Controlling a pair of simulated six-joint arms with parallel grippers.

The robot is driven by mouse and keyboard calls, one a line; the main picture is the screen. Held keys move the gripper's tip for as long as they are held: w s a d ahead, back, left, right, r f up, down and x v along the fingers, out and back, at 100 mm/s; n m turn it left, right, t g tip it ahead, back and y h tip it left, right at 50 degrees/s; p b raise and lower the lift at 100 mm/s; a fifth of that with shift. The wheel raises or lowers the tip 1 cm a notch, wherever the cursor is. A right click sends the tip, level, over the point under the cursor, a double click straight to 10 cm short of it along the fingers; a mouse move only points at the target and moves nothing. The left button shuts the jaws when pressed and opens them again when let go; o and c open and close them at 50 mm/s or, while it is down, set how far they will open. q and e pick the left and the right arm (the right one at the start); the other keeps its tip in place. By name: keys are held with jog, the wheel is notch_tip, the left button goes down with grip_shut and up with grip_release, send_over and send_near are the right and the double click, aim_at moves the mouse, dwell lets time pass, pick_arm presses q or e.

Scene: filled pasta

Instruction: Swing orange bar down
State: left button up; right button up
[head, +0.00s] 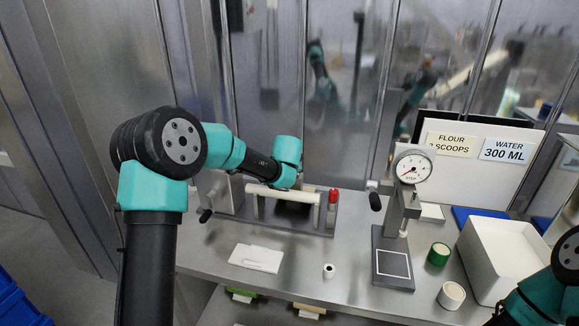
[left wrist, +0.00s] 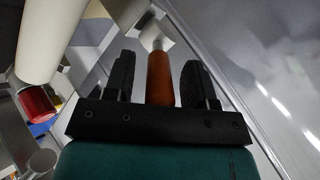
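The orange bar (left wrist: 160,78) shows in the left wrist view as a short upright handle, its far end meeting a pale metal fitting. My left gripper (left wrist: 158,72) is open, with one dark finger on each side of the bar and gaps visible between them. In the head view my left arm reaches over the machine with the pale roller (head: 270,192); the bar and the fingers are hidden there behind my wrist. Only part of my right arm shows at the lower right; its gripper is out of view.
A dial-gauge press (head: 393,255), a green-rimmed round tin (head: 438,254) and a white bin (head: 505,260) stand to the right. A white plate (head: 256,258) and a small white cylinder (head: 329,270) lie in front.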

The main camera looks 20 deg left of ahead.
pick_arm(q)
jog(key=shift+s+r, duration=0.1)
jog(key=v, duration=1.7)
jog(key=shift+d, duration=0.1)
jog(key=shift+c, duration=0.5)
